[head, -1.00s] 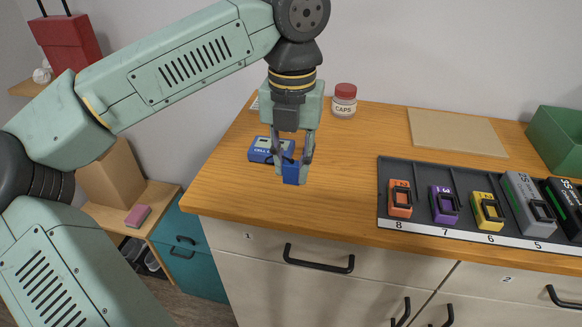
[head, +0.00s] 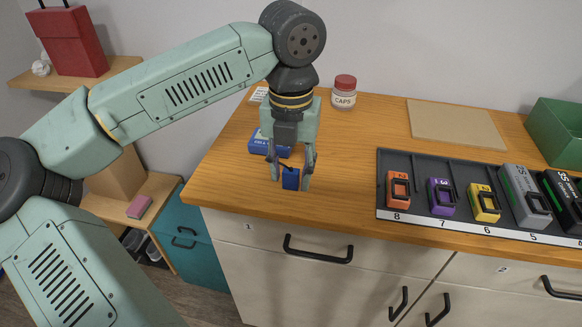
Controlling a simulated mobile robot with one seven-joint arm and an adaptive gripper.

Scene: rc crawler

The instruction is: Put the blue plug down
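The small blue plug (head: 290,179) is on the wooden counter near its front left edge, and looks upright. My gripper (head: 291,179) is pointed down over it, with one finger on each side. The fingers are spread, with a small gap showing between each fingertip and the plug. The top of the plug is partly hidden by the gripper.
A blue boxed device (head: 262,143) lies just behind the gripper. A jar marked CAPS (head: 343,94) stands at the back. A dark tray (head: 408,163) with several coloured plugs or packs is to the right. A tan board (head: 455,127) and green bin (head: 557,127) are beyond.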

